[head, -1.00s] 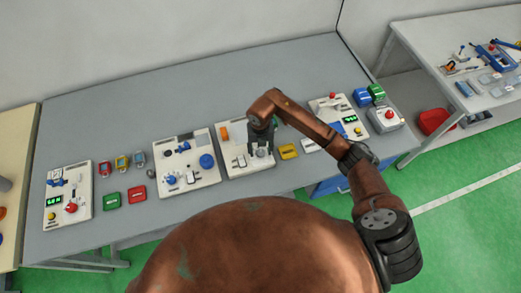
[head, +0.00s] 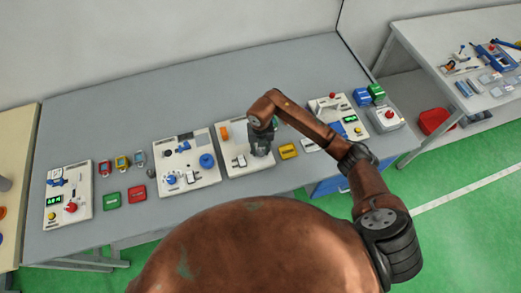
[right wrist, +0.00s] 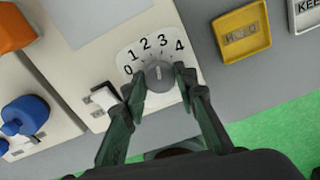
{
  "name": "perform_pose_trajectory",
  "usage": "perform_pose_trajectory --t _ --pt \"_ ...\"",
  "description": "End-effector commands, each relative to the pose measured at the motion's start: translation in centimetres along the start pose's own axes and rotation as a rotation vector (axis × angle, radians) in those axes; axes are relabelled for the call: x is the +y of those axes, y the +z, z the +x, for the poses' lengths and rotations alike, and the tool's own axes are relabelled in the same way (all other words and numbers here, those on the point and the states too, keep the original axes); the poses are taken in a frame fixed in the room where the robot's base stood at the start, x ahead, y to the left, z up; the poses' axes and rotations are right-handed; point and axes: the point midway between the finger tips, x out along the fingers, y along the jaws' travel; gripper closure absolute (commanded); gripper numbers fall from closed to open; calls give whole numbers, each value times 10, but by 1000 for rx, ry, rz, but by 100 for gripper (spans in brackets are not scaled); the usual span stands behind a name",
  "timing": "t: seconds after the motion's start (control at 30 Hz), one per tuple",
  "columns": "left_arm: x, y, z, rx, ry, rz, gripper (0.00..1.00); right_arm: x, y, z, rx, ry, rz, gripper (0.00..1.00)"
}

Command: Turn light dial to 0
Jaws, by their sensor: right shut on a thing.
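The light dial (right wrist: 159,75) is a grey round knob on a white panel, which also shows in the head view (head: 236,165). A printed scale (right wrist: 146,45) from 0 to 4 arcs around the far side of the dial. A pale mark on the knob seems to point towards 2 to 3; its exact setting is hard to tell. My right gripper (right wrist: 159,78) has one finger on each side of the dial and is shut on it. In the head view the right gripper (head: 263,150) hides the dial. My left gripper is not in view.
A white switch (right wrist: 104,97) is left of the dial on the panel. A yellow tag tray (right wrist: 242,32) lies right of the panel. A blue knob (right wrist: 25,115) is on the neighbouring panel (head: 200,140). Other panels stand along the grey table (head: 150,95), whose back is clear.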

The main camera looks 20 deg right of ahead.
Motion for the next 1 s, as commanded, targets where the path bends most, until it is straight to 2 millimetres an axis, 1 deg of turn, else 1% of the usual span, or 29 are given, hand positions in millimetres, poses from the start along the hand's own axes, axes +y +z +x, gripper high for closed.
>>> perform_pose_trajectory --t 0.17,0.37,0.57,1.0 --pt "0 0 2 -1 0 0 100 0 1 0 -1 0 -20 97" --pt "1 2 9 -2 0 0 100 0 1 1 -2 -1 -100 97" --pt "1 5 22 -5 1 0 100 -1 2 1 -4 -3 -253 97" --pt "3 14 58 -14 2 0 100 0 2 3 -3 -1 -671 97"
